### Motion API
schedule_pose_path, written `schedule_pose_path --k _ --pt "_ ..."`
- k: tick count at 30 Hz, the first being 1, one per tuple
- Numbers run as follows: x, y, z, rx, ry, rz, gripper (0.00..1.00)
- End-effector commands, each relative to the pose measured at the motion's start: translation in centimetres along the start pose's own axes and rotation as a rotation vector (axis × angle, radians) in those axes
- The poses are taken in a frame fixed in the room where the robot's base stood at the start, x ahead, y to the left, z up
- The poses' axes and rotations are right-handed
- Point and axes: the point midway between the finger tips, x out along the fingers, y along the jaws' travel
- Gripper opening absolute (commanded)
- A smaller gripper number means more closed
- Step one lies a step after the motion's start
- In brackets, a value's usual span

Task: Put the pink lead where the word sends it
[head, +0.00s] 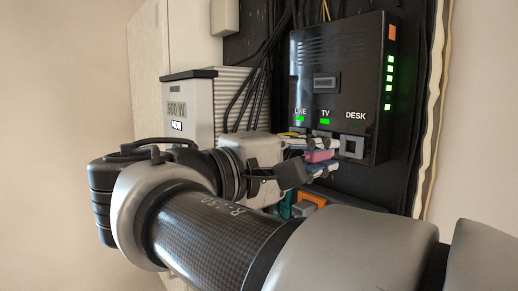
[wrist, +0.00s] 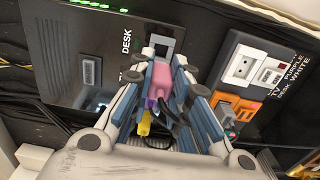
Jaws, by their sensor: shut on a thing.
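A pink lead's plug (head: 318,156) is between the fingers of my gripper (head: 322,157), and it also shows in the wrist view (wrist: 160,82). My gripper (wrist: 166,82) is shut on it, just below the black box (head: 337,75). The box has sockets marked LINE, TV and DESK. The DESK socket (head: 351,147), grey-framed, shows in the wrist view (wrist: 163,42) just beyond the plug. The plug looks apart from it. Green lights show under LINE and TV. The pink lead's cable runs back between the fingers and is partly hidden.
A yellow plug (wrist: 144,122) and a purple part lie behind the pink plug. A white socket plate (wrist: 244,66) and orange sockets (wrist: 232,107) are at the right, beside a label (wrist: 285,82) reading TV, DESK, WHITE and a partly unclear word. Black cables (head: 248,95) hang left of the box.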

Motion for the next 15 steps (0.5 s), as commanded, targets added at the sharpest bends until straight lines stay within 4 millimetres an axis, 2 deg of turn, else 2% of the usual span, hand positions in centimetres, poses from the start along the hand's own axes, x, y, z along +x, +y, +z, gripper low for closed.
schedule_pose_path --k 9,15 --pt "3.0 0.0 0.0 -0.002 -0.003 0.001 0.00" --pt "4.3 -0.1 0.0 -0.002 -0.002 0.001 0.00"
